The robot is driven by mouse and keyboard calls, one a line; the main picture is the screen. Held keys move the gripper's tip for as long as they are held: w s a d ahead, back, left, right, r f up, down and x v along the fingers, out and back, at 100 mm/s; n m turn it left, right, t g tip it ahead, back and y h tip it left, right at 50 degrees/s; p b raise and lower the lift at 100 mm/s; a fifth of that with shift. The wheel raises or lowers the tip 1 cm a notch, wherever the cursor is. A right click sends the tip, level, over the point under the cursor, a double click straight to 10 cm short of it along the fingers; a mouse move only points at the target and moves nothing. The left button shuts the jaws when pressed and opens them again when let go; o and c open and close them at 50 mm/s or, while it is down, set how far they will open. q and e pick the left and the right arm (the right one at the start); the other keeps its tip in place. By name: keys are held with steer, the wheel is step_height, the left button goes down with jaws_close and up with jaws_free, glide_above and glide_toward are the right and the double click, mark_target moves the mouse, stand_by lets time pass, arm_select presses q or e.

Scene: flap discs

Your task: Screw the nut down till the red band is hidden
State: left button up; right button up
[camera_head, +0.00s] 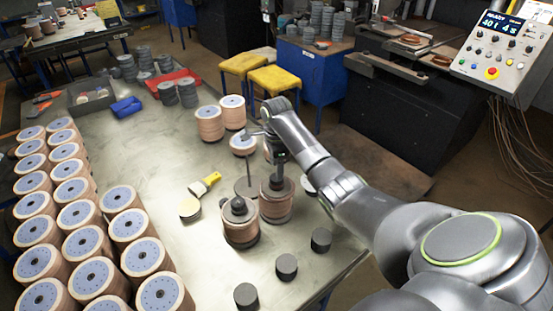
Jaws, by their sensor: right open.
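Two stacks of brown flap discs stand near the table's middle: a front stack (241,232) and a back stack (276,209). Each has a dark round piece on top; the front one has a knob-like nut (238,204). A thin upright rod (248,172) rises just behind them. My right gripper (279,160) points down, open, just above the top of the back stack. Whether it touches the nut there is too small to tell. I cannot make out a red band on either stack. My left gripper is out of view.
Rows of disc stacks (84,243) fill the table's left side. Several dark cylinders (286,267) stand at the front right. A yellow-handled brush (204,184) lies left of the stacks. A red tray (172,80) is at the back. Bare tabletop (150,165) lies left of centre.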

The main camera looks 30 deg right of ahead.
steer(key=shift+f+b, duration=0.35)
steer(key=shift+f, duration=1.7)
steer(key=shift+d, duration=0.1)
steer(key=shift+r+n+p, duration=0.1)
steer(key=shift+n+p, duration=0.25)
steer(key=shift+n, duration=1.15)
steer(key=n, duration=0.7)
steer(key=shift+n, duration=0.4)
steer(key=n, duration=0.4)
steer(key=shift+c, duration=0.4)
